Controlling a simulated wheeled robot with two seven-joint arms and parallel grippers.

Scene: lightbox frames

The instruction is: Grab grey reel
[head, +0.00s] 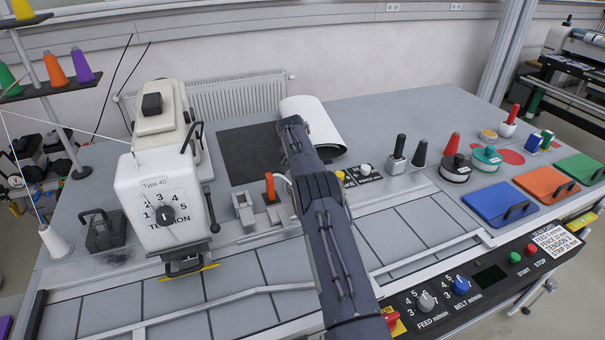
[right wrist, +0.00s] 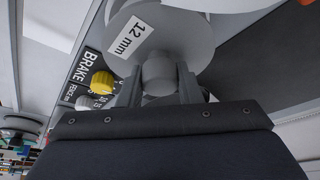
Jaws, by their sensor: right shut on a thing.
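The grey reel (right wrist: 190,22) fills the top of the right wrist view, a pale grey disc with a white "12 mm" label. A rounded grey knob or hub sticks out from its face. My right gripper (right wrist: 160,85) has one finger on each side of this knob and is shut on it. In the head view my right arm reaches from the bottom edge to the dark mat, and it hides its own gripper and the reel. My left gripper is not in view.
A white roll (head: 318,130) lies just behind my arm. The brake panel (head: 362,173) with a yellow knob (right wrist: 103,83) is close beside the gripper. The white tension machine (head: 165,200) stands left. Several coloured reels and plates occupy the right of the table.

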